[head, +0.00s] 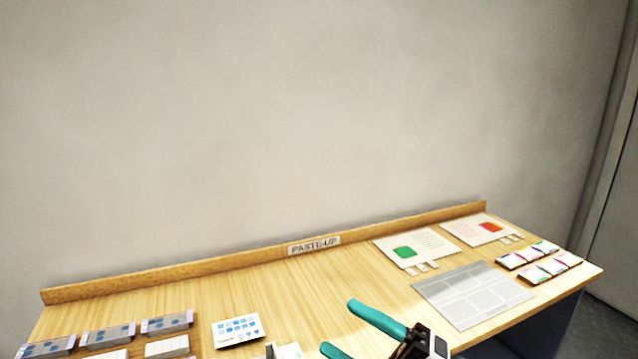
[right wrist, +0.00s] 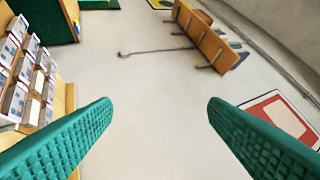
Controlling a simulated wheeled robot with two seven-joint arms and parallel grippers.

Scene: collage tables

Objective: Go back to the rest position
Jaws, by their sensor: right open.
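My right gripper (head: 340,328) comes in at the bottom of the head view, with teal fingers spread apart over the front of the wooden table (head: 190,299). In the right wrist view the two teal fingers (right wrist: 160,104) stand wide apart with nothing between them. The floor shows beyond them. My left gripper is not clearly seen in the head view.
A "PASTE-UP" sign (head: 314,245) sits at the table's back ledge. A grey grid sheet (head: 473,295), two printed cards with green (head: 418,246) and red (head: 481,230) patches, and small packs (head: 528,256) lie right. Boxes (head: 107,335) stand left; a blue-icon card (head: 237,330) lies nearby.

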